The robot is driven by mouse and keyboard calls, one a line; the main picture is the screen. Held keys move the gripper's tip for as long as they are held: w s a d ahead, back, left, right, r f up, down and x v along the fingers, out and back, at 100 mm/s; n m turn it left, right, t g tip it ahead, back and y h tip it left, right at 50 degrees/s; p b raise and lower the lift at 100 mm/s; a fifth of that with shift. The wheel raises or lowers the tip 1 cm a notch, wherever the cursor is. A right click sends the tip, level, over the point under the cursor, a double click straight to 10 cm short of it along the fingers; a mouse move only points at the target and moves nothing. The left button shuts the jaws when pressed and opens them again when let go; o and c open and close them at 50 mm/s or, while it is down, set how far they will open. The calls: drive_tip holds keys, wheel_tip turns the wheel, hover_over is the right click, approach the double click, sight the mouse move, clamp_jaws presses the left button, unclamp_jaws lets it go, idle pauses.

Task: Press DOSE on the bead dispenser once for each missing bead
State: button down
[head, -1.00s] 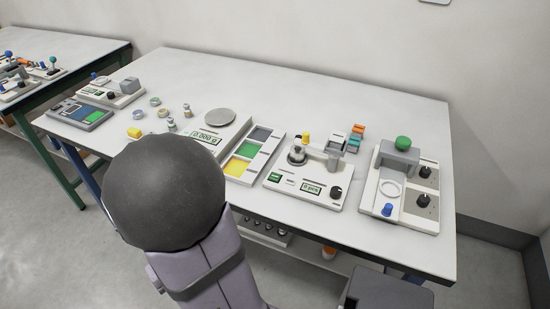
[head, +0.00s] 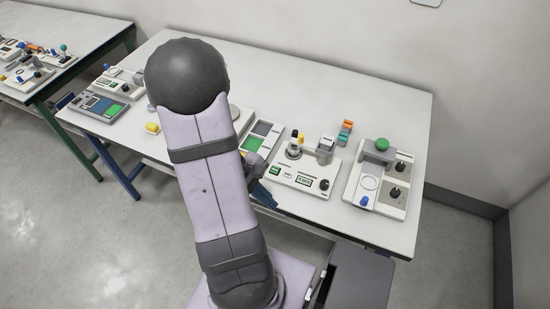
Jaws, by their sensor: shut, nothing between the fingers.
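The likely bead dispenser is a white-based device (head: 289,180) right of the middle of the table. It has a small green-lit panel (head: 275,171), a display (head: 304,180), a black knob (head: 324,185), a round grey holder (head: 293,152) and a raised grey block (head: 325,150). Its lettering is too small to read, so I cannot tell which part is DOSE. No loose beads can be made out. My arm stands left of it, and a grey part of my wrist shows beside the upright link. My gripper's fingers cannot be made out behind the arm.
A tray with grey and green compartments (head: 274,129) lies left of the device. A unit with a green dome (head: 382,145) stands right. Orange and teal blocks (head: 346,127) lie behind. A blue-grey console (head: 97,106) is far left. The table's back strip is clear.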

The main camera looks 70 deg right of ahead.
drive_tip(key=d+n+h, duration=0.2)
drive_tip(key=d, duration=0.3)
wheel_tip(320, 180, up, 5)
drive_tip(key=n+t+h, duration=0.2)
drive_tip(key=n+h, duration=0.3)
hover_over(272, 172)
drive_tip(key=shift+f, duration=0.1)
drive_tip(key=shift+f, duration=0.1)
drive_tip(key=shift+f+b, duration=0.1)
drive_tip(key=shift+b, duration=0.2)
wheel_tip(272, 172, down, 7)
drive_tip(key=b, duration=0.5)
drive_tip(key=shift+f+b, duration=0.2)
drive_tip(key=shift+b, duration=0.1)
drive_tip(key=shift+f+b, duration=0.55)
drive_tip(key=shift+b, duration=0.15)
